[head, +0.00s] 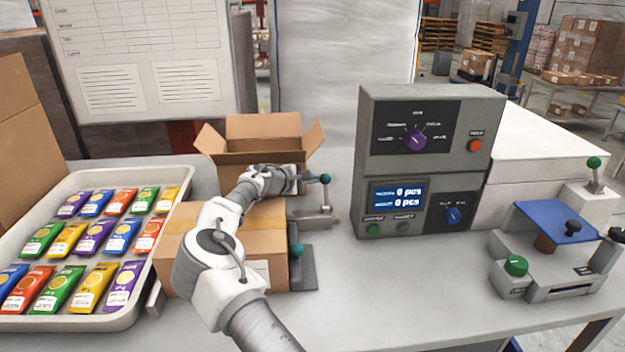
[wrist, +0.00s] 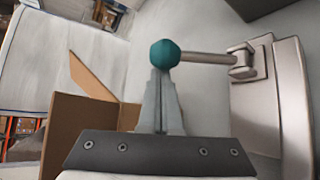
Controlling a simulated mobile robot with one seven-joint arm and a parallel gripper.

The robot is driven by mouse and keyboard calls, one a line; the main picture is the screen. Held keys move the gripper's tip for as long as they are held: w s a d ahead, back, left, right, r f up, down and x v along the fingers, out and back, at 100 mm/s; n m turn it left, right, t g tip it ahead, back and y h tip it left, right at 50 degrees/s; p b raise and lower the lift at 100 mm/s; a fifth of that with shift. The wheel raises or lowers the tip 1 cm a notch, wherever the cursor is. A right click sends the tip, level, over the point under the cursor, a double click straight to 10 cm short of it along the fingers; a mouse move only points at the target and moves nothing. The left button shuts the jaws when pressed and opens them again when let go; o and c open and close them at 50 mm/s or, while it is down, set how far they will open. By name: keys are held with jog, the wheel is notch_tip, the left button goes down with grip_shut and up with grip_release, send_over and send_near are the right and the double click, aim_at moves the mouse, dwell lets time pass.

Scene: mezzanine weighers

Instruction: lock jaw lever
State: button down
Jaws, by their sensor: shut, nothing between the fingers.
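The jaw lever (wrist: 205,57) is a metal rod with a teal ball knob (wrist: 164,54), joined to a grey metal bracket (wrist: 262,95) at the right in the wrist view. In the head view the knob (head: 325,178) sits on top of an upright rod above a metal jaw (head: 318,218). My gripper (wrist: 161,85) is shut and empty. Its fingertips are right at the knob and overlap its lower edge in the wrist view; I cannot tell whether they touch it. In the head view my gripper (head: 308,175) is just left of the knob.
An open carton (head: 262,128) stands behind my gripper, and a closed carton (head: 265,218) lies under my arm. A second teal knob (head: 296,250) is in front. A grey control box (head: 425,160) stands to the right, a tray of packets (head: 140,310) to the left.

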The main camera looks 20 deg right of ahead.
jog(key=shift+s+a+r, duration=0.15)
jog(key=shift+s+r, duration=0.55)
jog(key=shift+s, duration=0.35)
